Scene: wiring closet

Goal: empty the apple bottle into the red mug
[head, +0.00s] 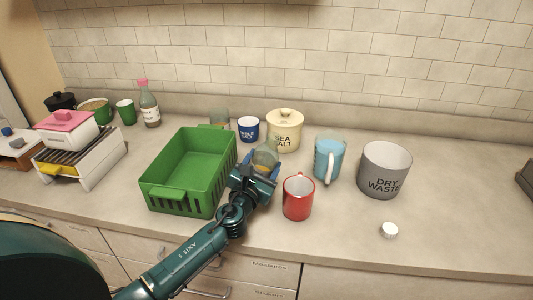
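The red mug (298,200) stands upright on the counter, its handle toward the back and its inside pale. My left gripper (262,173) is just left of and behind the mug, around a clear vessel (265,155) with amber contents, which looks like the apple bottle. The gripper looks shut on it. The gripper hides the vessel's lower part, and no label is readable. A white cap (390,230) lies on the counter at the right. My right gripper is not in view.
A green crate (160,192) is left of my gripper. A blue measuring jug (329,158), a dry waste bin (384,171), a sea salt jar (285,131) and a blue cup (248,129) stand nearby. A pink-capped bottle (149,106) stands at back left. The front right counter is mostly clear.

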